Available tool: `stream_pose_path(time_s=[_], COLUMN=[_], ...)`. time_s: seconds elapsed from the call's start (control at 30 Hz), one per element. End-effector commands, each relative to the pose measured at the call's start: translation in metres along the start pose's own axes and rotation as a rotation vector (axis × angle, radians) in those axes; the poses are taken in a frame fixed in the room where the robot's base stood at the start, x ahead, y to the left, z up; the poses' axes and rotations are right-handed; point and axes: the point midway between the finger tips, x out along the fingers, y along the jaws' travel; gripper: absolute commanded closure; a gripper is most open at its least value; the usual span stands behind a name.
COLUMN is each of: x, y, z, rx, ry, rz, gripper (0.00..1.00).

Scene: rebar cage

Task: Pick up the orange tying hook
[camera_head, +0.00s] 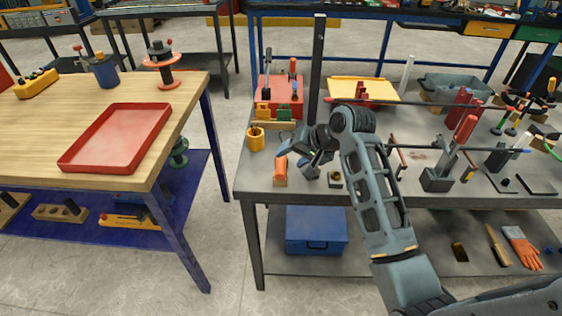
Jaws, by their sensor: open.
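An orange handle-like piece (281,164), which looks like the orange tying hook, is at the front left of the grey workbench. It seems to stand over a small tan and orange block; its hook end cannot be made out. My gripper (297,161) is open just to the right of it, low over the bench, with its fingers angled down and left. The fingers are dark and small here, so whether they touch the orange piece cannot be told. My forearm comes in from the lower right and hides part of the bench.
A yellow cup (256,139) and a red tool holder (279,92) stand behind and left. A dark upright post (317,65) rises behind my wrist. Rebar bars (450,148) on stands fill the right. A red tray (117,137) is on the separate wooden table.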

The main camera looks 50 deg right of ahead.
Motion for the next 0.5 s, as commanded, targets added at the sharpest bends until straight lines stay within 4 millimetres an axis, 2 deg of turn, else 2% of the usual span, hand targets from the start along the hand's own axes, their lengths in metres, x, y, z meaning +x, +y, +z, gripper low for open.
stream_pose_path(time_s=[0.23, 0.5], x=[0.035, 0.042], y=[-0.001, -0.001], z=[0.000, 0.000], rx=[0.000, -0.001], ry=[-0.002, 0.001], rz=[0.001, 0.001], gripper=[0.41, 0.41])
